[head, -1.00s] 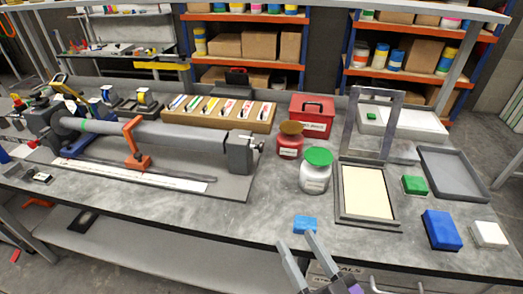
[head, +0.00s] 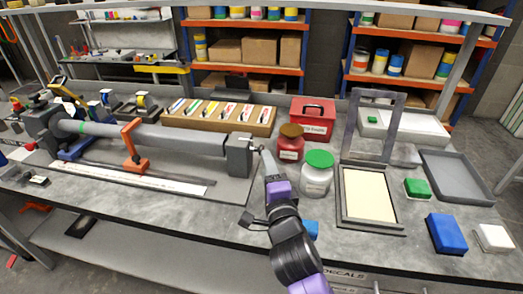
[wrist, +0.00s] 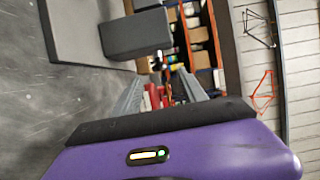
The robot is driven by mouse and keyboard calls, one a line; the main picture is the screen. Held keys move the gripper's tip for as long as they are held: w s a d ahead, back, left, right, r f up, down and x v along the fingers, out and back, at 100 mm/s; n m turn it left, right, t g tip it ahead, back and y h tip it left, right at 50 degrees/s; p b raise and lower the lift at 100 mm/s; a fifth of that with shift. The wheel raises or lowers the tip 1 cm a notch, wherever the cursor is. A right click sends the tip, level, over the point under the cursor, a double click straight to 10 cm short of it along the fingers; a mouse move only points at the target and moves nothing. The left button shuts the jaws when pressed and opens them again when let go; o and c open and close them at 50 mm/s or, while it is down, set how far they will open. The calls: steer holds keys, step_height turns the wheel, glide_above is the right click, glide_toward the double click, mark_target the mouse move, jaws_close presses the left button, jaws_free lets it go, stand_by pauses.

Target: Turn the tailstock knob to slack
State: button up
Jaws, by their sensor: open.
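The tailstock (head: 239,156) is a grey block at the right end of the long grey roller fixture. Its small knob (head: 256,149) is on the block's right side, partly crowded by my gripper in the head view. My gripper (head: 266,160) reaches up from the bench front, with its fingertips close to the knob. In the wrist view the tailstock (wrist: 137,36) is at upper left, and a small dark and pale piece, apparently the knob (wrist: 157,62), lies ahead between the tips of my open gripper (wrist: 160,76). I cannot tell whether the fingers touch it.
A red-brown jar (head: 290,145) and a green-lidded jar (head: 317,174) stand close right of my gripper. A blue block (head: 311,229) lies beside my arm. An orange clamp (head: 133,145) stands on the fixture. A wooden rack (head: 220,115) is behind.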

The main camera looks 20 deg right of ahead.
mark_target(259, 150)
steer(key=shift+w+d+p, duration=0.15)
steer(key=shift+w+p, duration=0.15)
steer(key=shift+w, duration=1)
steer(key=shift+w+d+p, duration=0.2)
steer(key=shift+w+p, duration=0.1)
steer(key=shift+w, duration=0.95)
steer(key=shift+w+d+p, duration=0.15)
steer(key=shift+w+p, duration=0.15)
steer(key=shift+w, duration=1)
jaws_close()
